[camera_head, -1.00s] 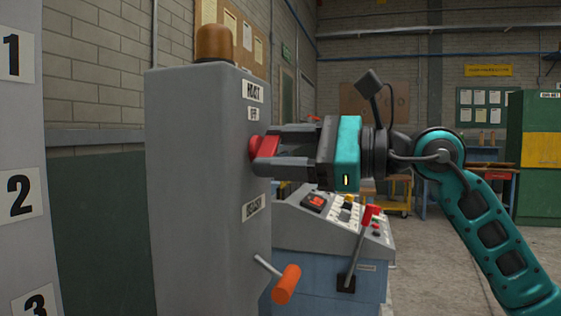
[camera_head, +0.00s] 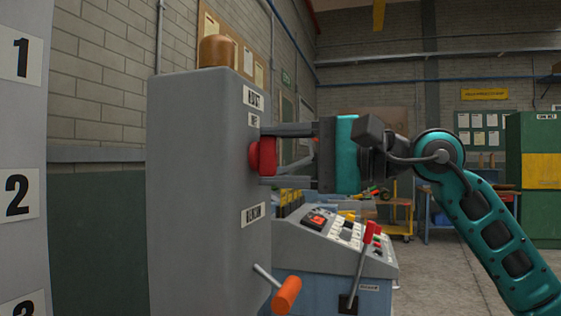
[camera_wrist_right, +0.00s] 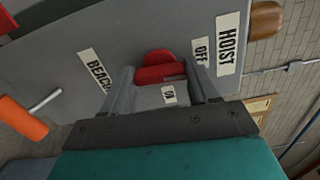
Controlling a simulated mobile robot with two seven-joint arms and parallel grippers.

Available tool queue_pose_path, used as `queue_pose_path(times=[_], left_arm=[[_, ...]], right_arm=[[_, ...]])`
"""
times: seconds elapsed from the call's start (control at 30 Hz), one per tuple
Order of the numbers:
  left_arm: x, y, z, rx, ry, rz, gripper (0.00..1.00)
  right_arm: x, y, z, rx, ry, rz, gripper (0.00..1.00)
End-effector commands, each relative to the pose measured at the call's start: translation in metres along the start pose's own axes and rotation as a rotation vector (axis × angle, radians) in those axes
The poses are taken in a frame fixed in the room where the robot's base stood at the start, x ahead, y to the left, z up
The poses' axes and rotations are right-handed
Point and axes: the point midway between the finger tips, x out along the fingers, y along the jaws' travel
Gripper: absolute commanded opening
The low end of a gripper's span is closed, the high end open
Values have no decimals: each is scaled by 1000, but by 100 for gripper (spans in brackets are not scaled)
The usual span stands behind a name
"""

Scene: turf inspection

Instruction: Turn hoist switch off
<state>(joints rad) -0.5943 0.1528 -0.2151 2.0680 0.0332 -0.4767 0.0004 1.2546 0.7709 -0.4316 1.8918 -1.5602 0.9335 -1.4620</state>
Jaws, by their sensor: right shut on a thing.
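The hoist switch is a red rotary knob (camera_head: 260,158) on the face of a grey cabinet (camera_head: 200,190). It sits below the HOIST label (camera_head: 253,98) and a small OFF label (camera_head: 253,120). My right gripper (camera_head: 268,156) comes from the right, one finger above the knob and one below, and is shut on it. In the right wrist view the red knob (camera_wrist_right: 160,72) lies between the fingertips, with an ON label (camera_wrist_right: 168,95) close by and the OFF label (camera_wrist_right: 201,52) beside one finger. My left gripper is not in view.
An orange-handled lever (camera_head: 287,294) sticks out lower on the cabinet, below the BEACON label (camera_head: 253,213). A sloped control console (camera_head: 330,245) with a red-topped lever stands behind, under my arm. An amber lamp (camera_head: 217,50) tops the cabinet.

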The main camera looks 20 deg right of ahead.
Motion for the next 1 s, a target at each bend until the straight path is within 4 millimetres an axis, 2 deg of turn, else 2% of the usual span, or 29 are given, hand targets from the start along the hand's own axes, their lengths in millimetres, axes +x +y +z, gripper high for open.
queue_pose_path(times=[0.3,0.77,0.8,1.0], left_arm=[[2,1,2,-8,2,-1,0],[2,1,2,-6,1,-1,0],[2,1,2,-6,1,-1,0],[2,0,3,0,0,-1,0]], right_arm=[[0,0,0,-89,0,1,29],[0,0,0,-102,1,1,29],[0,0,0,-101,1,1,62],[0,0,0,-100,0,1,82]])
